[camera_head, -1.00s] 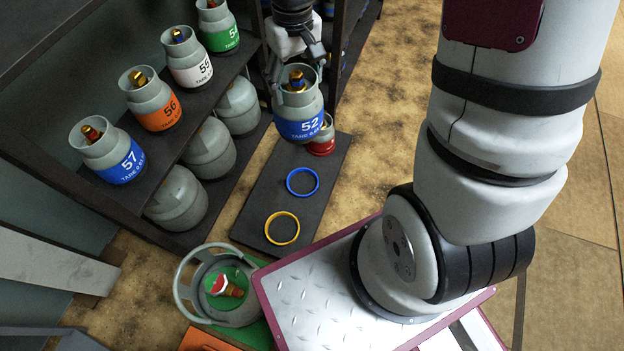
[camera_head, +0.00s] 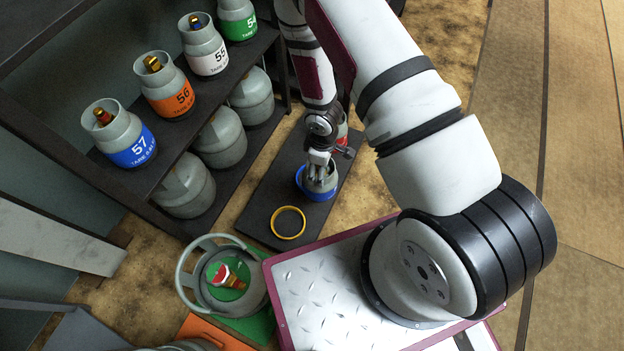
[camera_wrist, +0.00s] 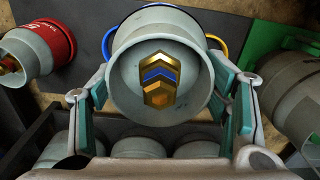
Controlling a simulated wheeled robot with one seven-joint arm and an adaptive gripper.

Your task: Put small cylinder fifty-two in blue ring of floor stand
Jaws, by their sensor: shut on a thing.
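Small cylinder fifty-two (camera_head: 320,181) is grey with a blue band and is in my gripper (camera_head: 319,160), over the far half of the dark floor stand (camera_head: 262,207). In the wrist view the two fingers of my gripper (camera_wrist: 167,105) are shut on the sides of the cylinder's collar (camera_wrist: 165,30), with its brass valve (camera_wrist: 158,80) between them. The blue ring (camera_head: 299,176) shows only in part beside the cylinder in the head view; its edge also shows in the wrist view (camera_wrist: 108,42). I cannot tell whether the cylinder's base touches the stand.
The yellow ring (camera_head: 288,222) on the stand is empty. A red cylinder (camera_wrist: 40,52) stands close beyond the held one. A shelf with several cylinders (camera_head: 128,135) is at left. A large grey cylinder (camera_head: 222,280) stands on a green plate (camera_head: 256,325) in front.

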